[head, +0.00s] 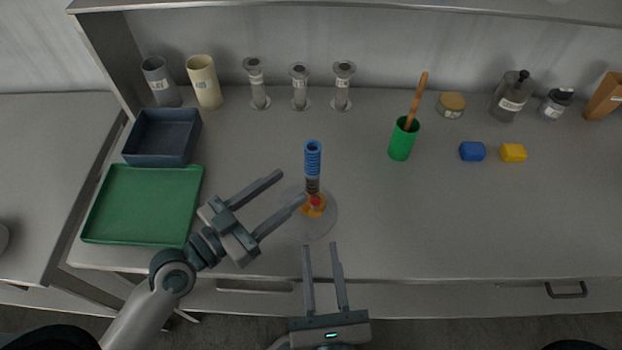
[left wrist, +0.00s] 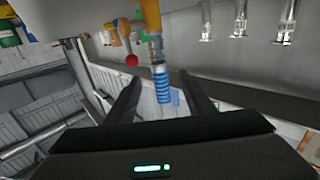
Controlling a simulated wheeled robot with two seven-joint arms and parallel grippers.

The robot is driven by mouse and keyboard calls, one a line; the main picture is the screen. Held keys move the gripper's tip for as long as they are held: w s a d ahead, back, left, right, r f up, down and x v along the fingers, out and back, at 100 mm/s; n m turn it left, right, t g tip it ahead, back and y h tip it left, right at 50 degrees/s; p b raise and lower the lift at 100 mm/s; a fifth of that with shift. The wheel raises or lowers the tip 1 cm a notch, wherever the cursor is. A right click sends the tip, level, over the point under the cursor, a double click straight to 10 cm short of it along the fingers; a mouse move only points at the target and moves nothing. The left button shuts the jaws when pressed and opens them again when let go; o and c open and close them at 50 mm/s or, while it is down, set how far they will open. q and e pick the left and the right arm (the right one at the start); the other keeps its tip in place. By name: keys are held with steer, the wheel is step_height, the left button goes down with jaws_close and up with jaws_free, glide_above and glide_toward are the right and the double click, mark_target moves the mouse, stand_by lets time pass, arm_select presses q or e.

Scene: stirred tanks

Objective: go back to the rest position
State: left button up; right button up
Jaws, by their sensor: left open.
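My left gripper (head: 290,188) is open over the left-middle of the bench, with its fingers pointing up and right toward a blue ribbed handle (head: 313,160). The handle stands above an orange piece with a red knob (head: 314,203) on a round clear base (head: 318,222). In the left wrist view the blue ribbed part (left wrist: 161,84) shows between the open fingers, and I see nothing gripped. My right gripper (head: 320,246) is at the bench's front edge, with its two fingers apart and nothing between them.
A green tray (head: 100,228) and a dark blue bin (head: 130,150) lie at left. A green cup (head: 401,146) holds a brown stick (head: 417,98). Blue (head: 473,151) and yellow (head: 513,153) blocks sit right. Cylinders and bottles line the back. The front right is clear.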

arm_select(q)
steer(key=shift+s+a, duration=0.35)
stand_by(0.6)
